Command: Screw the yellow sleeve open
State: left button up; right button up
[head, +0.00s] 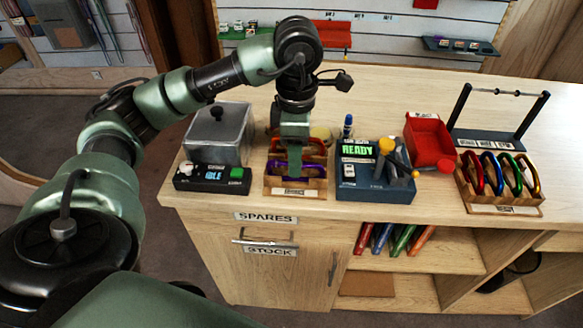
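My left gripper (293,170) points down over a wooden rack (310,188) in the middle left of the counter. The rack holds a purple carabiner (308,170) at the front, with orange and yellowish pieces behind it, partly hidden by my gripper. I cannot tell whether the fingers are open or shut, or touch the purple carabiner. I cannot make out a yellow sleeve with certainty. A yellow cap (386,145) shows on the blue device (375,188) with the green READY display, to the right of my gripper. My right gripper is not in view.
Left of the rack are a grey lidded box (217,137) and a black IDLE panel with a green button (237,173). To the right are a red bin (430,140), a rack of coloured carabiners (500,185) and a dark stand (495,118). The counter behind is mostly clear.

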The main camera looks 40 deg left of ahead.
pick_arm(q)
jog(key=shift+s+d+f, duration=0.1)
jog(key=shift+s+d, duration=0.3)
jog(key=shift+s, duration=0.2)
dwell(0.3)
jog(key=shift+f, duration=0.15)
jog(key=shift+f+b, duration=1.25)
jog(key=shift+b, duration=0.15)
jog(key=shift+w, duration=0.1)
jog(key=shift+w+a, duration=0.4)
jog(key=shift+w, duration=0.15)
jog(key=shift+r, duration=0.2)
